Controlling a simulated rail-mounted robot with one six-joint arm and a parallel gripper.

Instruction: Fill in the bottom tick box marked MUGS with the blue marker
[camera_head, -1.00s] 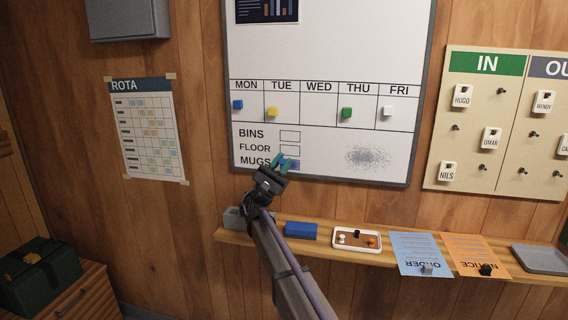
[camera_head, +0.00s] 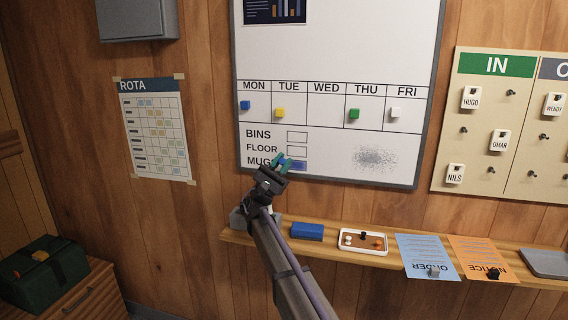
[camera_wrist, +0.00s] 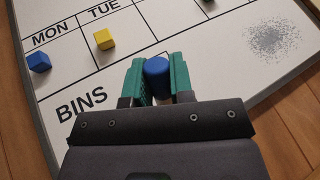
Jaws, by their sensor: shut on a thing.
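The whiteboard (camera_head: 330,50) has three tick boxes at its lower left, beside BINS, FLOOR and MUGS. The bottom MUGS box (camera_head: 299,165) shows blue across its visible part; its left end is hidden behind my fingers. The BINS box (camera_head: 297,136) and FLOOR box (camera_head: 299,151) look white inside. My gripper (camera_head: 283,162) is at the left end of the MUGS box, over the end of the word. In the wrist view its teal fingers are shut on the blue marker (camera_wrist: 157,74), seen end-on. I cannot tell whether its tip touches the board.
Small magnets, among them a yellow one (camera_head: 280,112), sit in the day row above. A grey smudge (camera_head: 374,157) lies right of the boxes. Below, a shelf (camera_head: 330,236) holds a blue block (camera_head: 307,231), a small tray (camera_head: 362,252) and papers.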

